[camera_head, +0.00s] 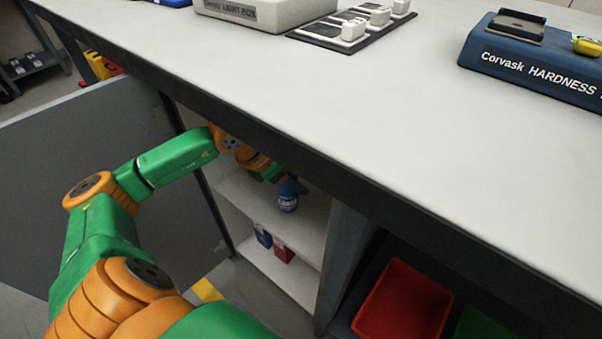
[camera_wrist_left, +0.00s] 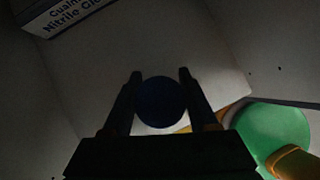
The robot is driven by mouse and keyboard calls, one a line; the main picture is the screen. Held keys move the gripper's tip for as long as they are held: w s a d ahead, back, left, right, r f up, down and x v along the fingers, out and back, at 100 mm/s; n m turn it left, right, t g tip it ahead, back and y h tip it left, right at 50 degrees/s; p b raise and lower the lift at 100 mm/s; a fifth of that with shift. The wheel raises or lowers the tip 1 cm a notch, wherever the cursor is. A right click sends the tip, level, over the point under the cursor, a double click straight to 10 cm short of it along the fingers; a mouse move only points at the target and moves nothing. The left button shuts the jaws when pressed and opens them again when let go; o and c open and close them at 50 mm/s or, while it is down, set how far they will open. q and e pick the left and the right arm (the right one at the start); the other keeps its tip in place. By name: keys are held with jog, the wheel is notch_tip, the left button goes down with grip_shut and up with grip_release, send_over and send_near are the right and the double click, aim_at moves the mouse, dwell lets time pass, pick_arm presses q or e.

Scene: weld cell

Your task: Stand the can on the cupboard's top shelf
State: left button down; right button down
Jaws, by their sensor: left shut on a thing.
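A blue can (camera_head: 287,203) with a white-lettered label is inside the open cupboard under the bench, over the upper shelf (camera_head: 245,194). It looks upright; I cannot tell whether its base touches the shelf. My left gripper (camera_head: 291,186) reaches in under the bench edge and is shut on the can near its top. In the left wrist view the can's dark round end (camera_wrist_left: 160,102) sits between the two fingers. The bench edge and my left arm hide part of the cupboard's inside. My right gripper is not in view.
The grey cupboard door (camera_head: 80,170) stands open at the left. A blue item (camera_head: 263,237) and a red item (camera_head: 283,250) stand on the lower shelf. A nitrile glove box (camera_wrist_left: 68,14) shows in the wrist view. A red bin (camera_head: 403,302) is in the bay at the right.

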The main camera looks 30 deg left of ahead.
pick_arm(q)
jog(key=shift+w+d+f+b, duration=0.15)
jog(key=shift+w+d+f, duration=0.1)
jog(key=shift+w, duration=0.2)
jog(key=shift+w+d+f+b, duration=0.15)
jog(key=shift+w+d+f, duration=0.1)
jog(key=shift+w, duration=0.2)
jog(key=shift+f, duration=0.25)
jog(key=shift+b, duration=0.3)
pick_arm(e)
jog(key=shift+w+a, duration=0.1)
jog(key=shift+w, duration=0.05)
pick_arm(q)
jog(key=shift+c, duration=0.9)
grip_release()
jog(key=shift+s, duration=0.1)
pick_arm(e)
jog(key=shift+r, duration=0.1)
